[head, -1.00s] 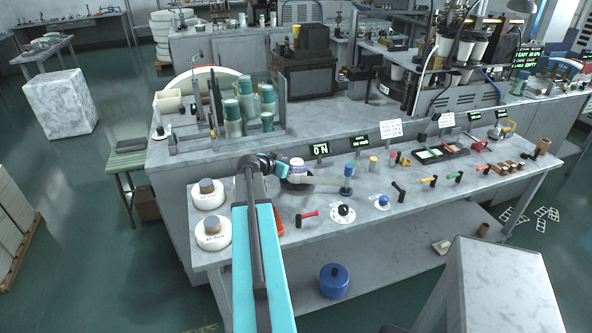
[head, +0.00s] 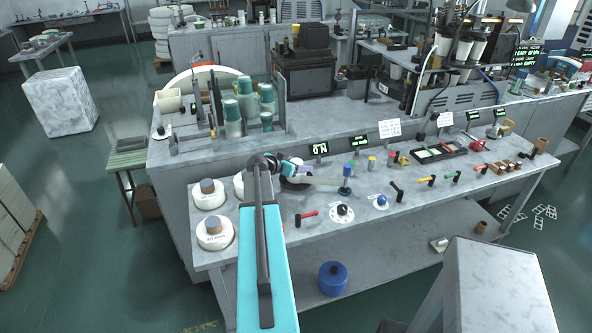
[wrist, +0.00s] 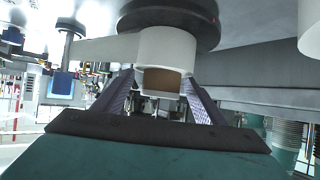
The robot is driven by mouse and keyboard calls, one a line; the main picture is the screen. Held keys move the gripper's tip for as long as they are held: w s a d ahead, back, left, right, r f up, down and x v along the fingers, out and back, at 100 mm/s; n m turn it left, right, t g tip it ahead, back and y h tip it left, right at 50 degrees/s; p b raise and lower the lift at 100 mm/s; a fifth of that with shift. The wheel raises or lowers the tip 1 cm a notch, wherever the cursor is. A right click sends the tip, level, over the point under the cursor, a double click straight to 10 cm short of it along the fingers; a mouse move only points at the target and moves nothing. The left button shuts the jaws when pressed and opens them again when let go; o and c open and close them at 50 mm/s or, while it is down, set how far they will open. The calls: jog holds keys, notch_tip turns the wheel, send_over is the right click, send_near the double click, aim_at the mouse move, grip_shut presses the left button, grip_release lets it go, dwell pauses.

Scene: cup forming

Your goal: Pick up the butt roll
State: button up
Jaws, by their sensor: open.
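A small white roll with a brown core (wrist: 167,62), which looks like the butt roll, sits at a dark round disc (wrist: 185,14) in the wrist view. A pale strip (wrist: 100,50) runs from beside it. In the head view, the roll (head: 300,163) is partly hidden by my gripper (head: 287,166) at the bench's middle left. My gripper (wrist: 162,88) is open, its two fingers on either side of the roll's near end in the wrist view. I cannot tell whether they touch it.
Larger white rolls with grey-brown cores stand left of my arm, one in front (head: 214,233) and one behind (head: 208,196). A blue-topped post (head: 346,178) stands to the right. Red-handled and black levers, and dials (head: 342,211), line the bench front (head: 400,225).

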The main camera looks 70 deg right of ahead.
jog(key=shift+p+x, duration=0.75)
jog(key=shift+x, duration=0.85)
jog(key=shift+r, duration=0.15)
jog(key=shift+c, duration=0.2)
jog(key=c, duration=1.2)
